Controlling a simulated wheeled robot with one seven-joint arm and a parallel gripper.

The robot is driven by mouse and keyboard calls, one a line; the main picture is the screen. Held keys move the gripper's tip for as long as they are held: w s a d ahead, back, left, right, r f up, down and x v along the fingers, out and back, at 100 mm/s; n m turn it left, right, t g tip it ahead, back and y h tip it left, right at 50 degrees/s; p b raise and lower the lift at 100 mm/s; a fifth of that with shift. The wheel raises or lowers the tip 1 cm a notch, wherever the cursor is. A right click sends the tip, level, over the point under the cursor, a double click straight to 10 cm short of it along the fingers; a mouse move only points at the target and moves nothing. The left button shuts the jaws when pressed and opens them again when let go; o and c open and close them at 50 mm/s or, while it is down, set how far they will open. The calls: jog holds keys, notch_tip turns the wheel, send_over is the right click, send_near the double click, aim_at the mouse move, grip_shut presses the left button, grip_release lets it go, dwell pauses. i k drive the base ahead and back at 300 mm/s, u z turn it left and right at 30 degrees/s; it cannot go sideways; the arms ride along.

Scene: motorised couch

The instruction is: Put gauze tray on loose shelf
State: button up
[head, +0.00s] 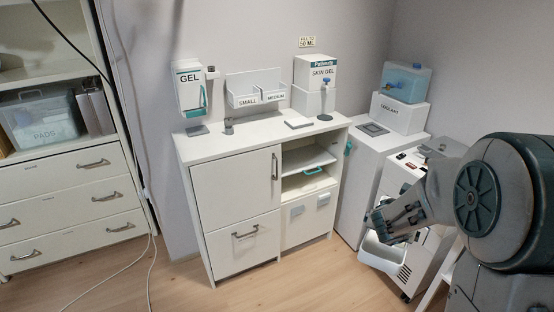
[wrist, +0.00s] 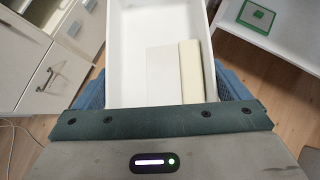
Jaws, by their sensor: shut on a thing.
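My gripper (head: 392,222) is at the right in the head view, in front of the white machine. It is shut on a white gauze tray (head: 383,254), which hangs below it over the floor. In the wrist view my gripper (wrist: 160,88) has its blue fingers around the near end of the tray (wrist: 122,60). A cream block (wrist: 191,72) and a paler flat piece lie inside the tray. A white shelf board (head: 306,158), which may be the loose shelf, sits in the cabinet's open bay and looks slanted. A teal handle (head: 312,171) shows below it.
The white cabinet (head: 237,191) has a gel dispenser (head: 190,87), a bin rack (head: 256,88) and a skin gel box (head: 315,71) above or on its top. A white surface with a green item (wrist: 257,16) is at right in the wrist view.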

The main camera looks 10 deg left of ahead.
aim_at(310, 161)
jog(key=u, duration=0.65)
jog(key=i, duration=1.45)
jog(key=z, duration=0.45)
